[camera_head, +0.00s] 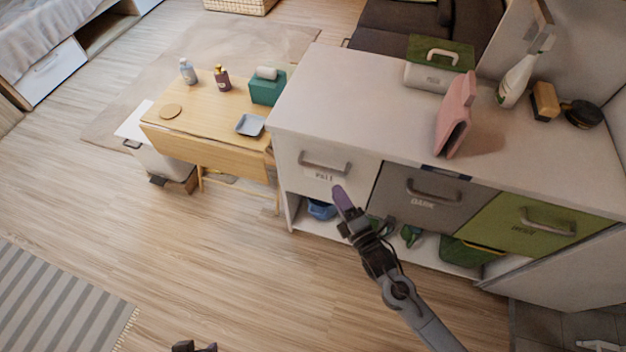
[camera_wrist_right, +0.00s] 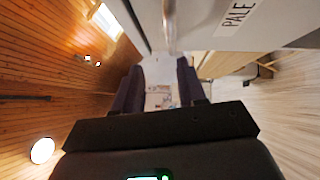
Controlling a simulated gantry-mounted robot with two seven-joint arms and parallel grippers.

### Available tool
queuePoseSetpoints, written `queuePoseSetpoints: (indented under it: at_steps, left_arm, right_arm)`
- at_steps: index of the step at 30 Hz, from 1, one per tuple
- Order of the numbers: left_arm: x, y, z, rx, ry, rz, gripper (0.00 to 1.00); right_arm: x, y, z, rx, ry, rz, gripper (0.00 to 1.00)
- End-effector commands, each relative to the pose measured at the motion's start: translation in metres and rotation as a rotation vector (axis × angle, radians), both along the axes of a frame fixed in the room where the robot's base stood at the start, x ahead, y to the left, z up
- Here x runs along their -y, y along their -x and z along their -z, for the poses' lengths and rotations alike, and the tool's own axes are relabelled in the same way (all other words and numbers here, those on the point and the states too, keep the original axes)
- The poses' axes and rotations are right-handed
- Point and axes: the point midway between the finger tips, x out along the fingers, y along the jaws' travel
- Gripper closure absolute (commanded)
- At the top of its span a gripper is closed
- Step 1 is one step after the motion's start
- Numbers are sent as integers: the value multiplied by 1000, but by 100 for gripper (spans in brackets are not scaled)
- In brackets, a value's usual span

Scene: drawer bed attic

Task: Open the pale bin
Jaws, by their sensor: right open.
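The pale bin (camera_head: 305,183) is the white front at the left of the cabinet, flush with its neighbour, with a grey bar handle (camera_head: 325,164) and a label. In the right wrist view, the bin's front (camera_wrist_right: 209,22) with its PALE label fills the top, and the handle (camera_wrist_right: 170,22) hangs ahead of the fingers. My right gripper (camera_head: 344,201) is open and empty, in front of the bin's lower right corner. In the wrist view its two dark fingers (camera_wrist_right: 158,88) stand apart. A small dark part of my left gripper (camera_head: 195,347) shows at the bottom edge; its jaws are unclear.
The dark bin (camera_head: 405,195) and green bin (camera_head: 530,225) sit to the right. A wooden table (camera_head: 215,150) stands left. The floor in front is clear.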

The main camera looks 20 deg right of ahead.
Motion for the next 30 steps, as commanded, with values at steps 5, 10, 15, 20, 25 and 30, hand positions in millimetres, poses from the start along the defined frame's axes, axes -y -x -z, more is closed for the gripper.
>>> queuePoseSetpoints:
  at_steps: [5,10,15,20,25,30]
  left_arm:
    - [0,0,33,0,0,0,49]
    - [-1,0,40,-1,-3,2,49]
    - [-2,0,45,1,-9,6,49]
    - [-3,0,54,2,-13,8,49]
    - [-3,0,62,1,-13,8,49]
    - [-3,0,68,2,-12,7,49]
  right_arm:
    - [0,-8,22,24,2,-1,59]
    - [0,-16,22,33,2,-1,59]
    - [-3,-33,19,35,1,-1,59]
    - [-7,-59,17,35,0,-1,59]
    - [-12,-85,13,35,2,-2,59]
    - [-15,-105,10,33,1,0,59]
